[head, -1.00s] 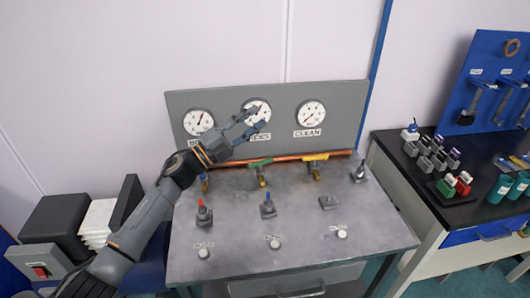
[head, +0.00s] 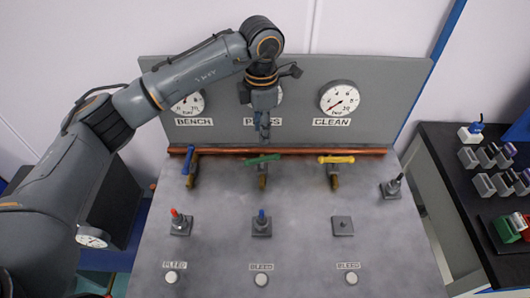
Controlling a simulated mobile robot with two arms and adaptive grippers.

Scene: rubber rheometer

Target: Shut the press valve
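The press valve has a green handle (head: 263,159) and a brass body (head: 263,181), below the PRESS label at the copper pipe. Its handle lies roughly parallel to the pipe, across the valve body. My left gripper (head: 263,134) points down above and behind the green handle, apart from it in the picture. Its fingers are seen nearly edge-on, so the gap between them is unclear; nothing shows in them. The gripper hides much of the PRESS gauge (head: 279,98) and part of its label. My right gripper is not in view.
The bench valve's blue handle (head: 192,161) is on the left, the clean valve's yellow handle (head: 337,159) on the right. The copper pipe (head: 350,151) runs behind them. Red-tipped (head: 179,219) and blue-tipped (head: 262,222) toggles stand in front. A black side table (head: 465,225) is at right.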

